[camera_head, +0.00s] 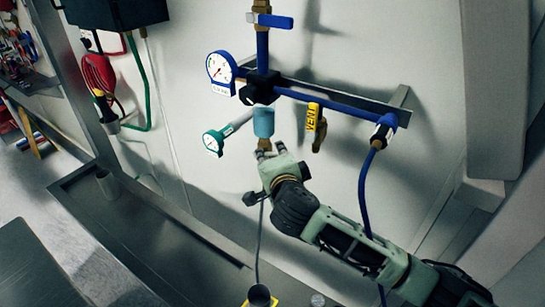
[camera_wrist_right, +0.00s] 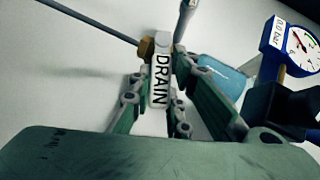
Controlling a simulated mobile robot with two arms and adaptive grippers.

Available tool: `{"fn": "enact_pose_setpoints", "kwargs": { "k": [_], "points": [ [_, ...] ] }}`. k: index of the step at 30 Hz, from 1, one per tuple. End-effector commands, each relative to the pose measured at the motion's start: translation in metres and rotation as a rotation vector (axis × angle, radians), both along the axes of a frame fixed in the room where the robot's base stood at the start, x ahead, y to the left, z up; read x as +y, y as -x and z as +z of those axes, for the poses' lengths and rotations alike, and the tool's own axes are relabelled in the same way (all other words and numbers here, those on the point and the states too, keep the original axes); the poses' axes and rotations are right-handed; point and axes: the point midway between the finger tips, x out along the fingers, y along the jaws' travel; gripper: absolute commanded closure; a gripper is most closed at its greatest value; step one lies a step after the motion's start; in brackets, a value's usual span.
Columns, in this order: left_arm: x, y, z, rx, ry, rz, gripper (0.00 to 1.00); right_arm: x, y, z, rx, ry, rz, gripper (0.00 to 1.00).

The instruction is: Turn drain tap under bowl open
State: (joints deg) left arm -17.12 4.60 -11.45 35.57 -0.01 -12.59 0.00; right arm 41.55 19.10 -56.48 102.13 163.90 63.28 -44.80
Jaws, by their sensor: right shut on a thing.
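The translucent blue bowl (camera_head: 263,122) hangs below the black filter body on the blue pipe. It also shows in the wrist view (camera_wrist_right: 222,78). My right gripper (camera_head: 264,152) is just under the bowl, reaching up from the lower right. In the wrist view its fingers are closed around the white drain tap handle (camera_wrist_right: 160,82), marked DRAIN. The handle points along the fingers toward the palm, beside a brass fitting (camera_wrist_right: 147,47). In the head view the gripper hides the handle. My left gripper is not in view.
A yellow VENT handle (camera_head: 311,117) hangs right of the bowl, and a teal gauge (camera_head: 213,143) is to its left. A blue-rimmed gauge (camera_head: 220,70) sits above. A blue hose (camera_head: 363,190) runs down at right. A thin grey hose drops toward a dark cup (camera_head: 259,296).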

Motion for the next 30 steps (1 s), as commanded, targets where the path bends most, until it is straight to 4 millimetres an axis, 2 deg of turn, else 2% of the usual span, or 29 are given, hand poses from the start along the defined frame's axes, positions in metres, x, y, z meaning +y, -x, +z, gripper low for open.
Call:
{"fn": "enact_pose_setpoints", "kwargs": {
  "k": [3,4,10,22,26,30],
  "points": [
    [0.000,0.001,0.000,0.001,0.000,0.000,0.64,0.001,0.002,-0.004,0.007,0.001,0.003,1.00],
    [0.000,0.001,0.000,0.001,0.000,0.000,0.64,0.001,0.002,-0.004,0.007,0.001,0.003,0.82],
    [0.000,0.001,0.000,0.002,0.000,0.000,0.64,0.001,0.001,-0.003,0.005,0.000,0.003,0.65],
    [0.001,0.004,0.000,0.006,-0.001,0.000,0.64,0.000,0.005,-0.001,0.002,-0.001,0.001,0.64],
    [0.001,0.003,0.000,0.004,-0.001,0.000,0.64,-0.002,0.021,0.004,0.001,-0.002,0.003,0.64],
    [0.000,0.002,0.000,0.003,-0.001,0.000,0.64,-0.005,0.049,0.011,0.003,-0.004,0.004,0.64]
  ]
}}
